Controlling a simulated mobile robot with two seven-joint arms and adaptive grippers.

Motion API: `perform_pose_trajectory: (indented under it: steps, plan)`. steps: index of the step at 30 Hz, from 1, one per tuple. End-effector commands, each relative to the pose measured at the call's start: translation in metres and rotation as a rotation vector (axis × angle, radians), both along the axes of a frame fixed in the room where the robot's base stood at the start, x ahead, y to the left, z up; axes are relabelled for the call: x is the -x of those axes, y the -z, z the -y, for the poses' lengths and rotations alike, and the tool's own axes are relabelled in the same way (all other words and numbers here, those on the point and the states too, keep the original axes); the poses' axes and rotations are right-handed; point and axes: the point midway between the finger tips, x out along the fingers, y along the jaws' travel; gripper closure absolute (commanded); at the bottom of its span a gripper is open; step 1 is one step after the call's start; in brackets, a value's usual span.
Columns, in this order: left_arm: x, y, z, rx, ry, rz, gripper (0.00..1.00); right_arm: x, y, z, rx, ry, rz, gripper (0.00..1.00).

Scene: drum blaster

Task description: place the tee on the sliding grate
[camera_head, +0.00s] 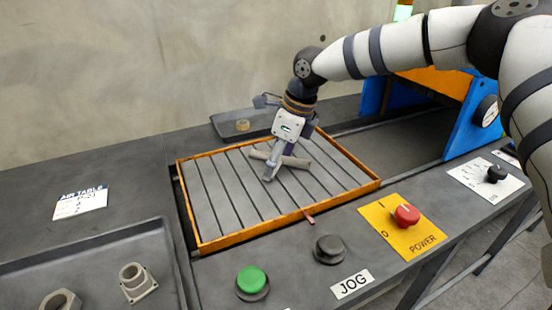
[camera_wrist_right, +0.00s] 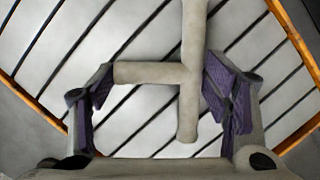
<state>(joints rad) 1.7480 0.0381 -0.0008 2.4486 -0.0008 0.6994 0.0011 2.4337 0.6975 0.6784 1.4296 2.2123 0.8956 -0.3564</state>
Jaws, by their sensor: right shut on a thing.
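The tee (camera_wrist_right: 188,95) is a pale grey-beige pipe piece with a side branch. My right gripper (camera_wrist_right: 163,100) is shut on it, with one finger at the branch end and the other against the long tube. In the head view the tee (camera_head: 296,162) shows partly behind the fingers of my right gripper (camera_head: 277,168). Both are over the middle of the sliding grate (camera_head: 222,205), a slatted grey panel in an orange frame. I cannot tell whether the tee touches the slats. My left gripper is out of view.
A dark tray with a small brass-coloured ring (camera_head: 242,125) lies behind the grate. A tray at front left holds a flanged fitting (camera_head: 135,281) and a nut-like part (camera_head: 60,302).

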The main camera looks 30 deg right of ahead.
Motion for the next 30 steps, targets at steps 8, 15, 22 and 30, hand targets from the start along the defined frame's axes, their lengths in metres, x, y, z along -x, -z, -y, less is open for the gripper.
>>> perform_pose_trajectory:
  steps: [8,15,22,30]
  plan:
    - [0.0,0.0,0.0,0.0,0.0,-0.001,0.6,0.0,0.001,0.0,0.0,0.0,0.001,0.61]
    - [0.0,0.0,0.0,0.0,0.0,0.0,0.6,0.0,0.001,0.0,0.001,0.0,0.001,0.1]
    - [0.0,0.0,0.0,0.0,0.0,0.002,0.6,0.0,-0.002,0.0,0.0,0.001,0.003,0.1]
    - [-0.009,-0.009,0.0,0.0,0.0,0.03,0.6,0.013,-0.066,0.012,-0.002,0.002,0.011,0.1]
